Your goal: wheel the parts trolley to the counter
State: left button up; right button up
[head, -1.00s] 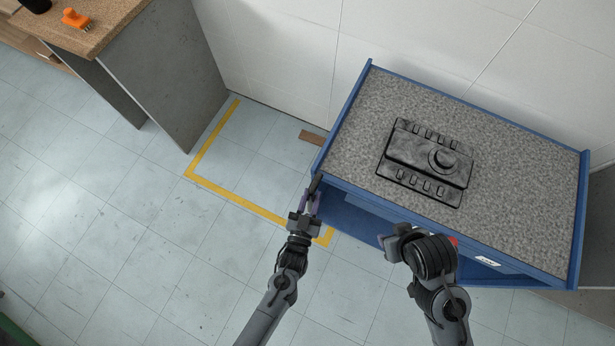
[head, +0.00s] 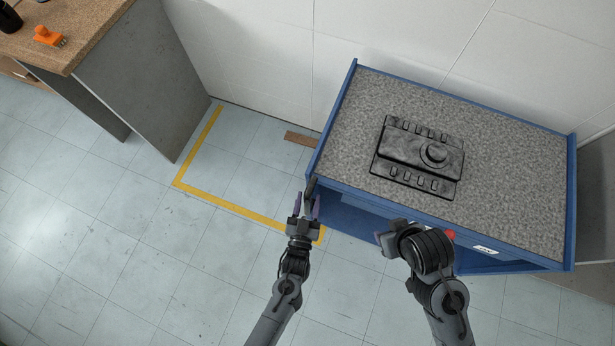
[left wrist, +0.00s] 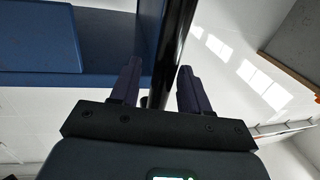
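The parts trolley (head: 500,150) is blue with a speckled grey top and stands against the wall at the right in the head view. A dark moulded part (head: 420,158) lies on it. The counter (head: 110,40), with a brown top and grey side panel, is at the upper left, apart from the trolley. My left gripper (head: 306,205) is at the trolley's left front corner. In the left wrist view its purple fingers (left wrist: 160,90) stand apart, with a dark bar (left wrist: 172,50) passing between them. My right gripper (head: 384,242) is by the trolley's front; its fingers are mostly hidden.
A yellow floor line (head: 235,208) outlines bare floor between counter and trolley. A small brown piece (head: 300,138) lies on the floor by the wall, near the trolley's left side. An orange brush-like object (head: 48,36) is on the counter. The tiled floor at left is clear.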

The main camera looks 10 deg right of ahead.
pick_arm(q)
jog(key=shift+s, duration=0.15)
jog(key=p+v, duration=0.1)
jog(key=v, duration=0.9)
jog(key=shift+s+a+p, duration=0.15)
jog(key=shift+s+p, duration=0.1)
jog(key=shift+p, duration=0.15)
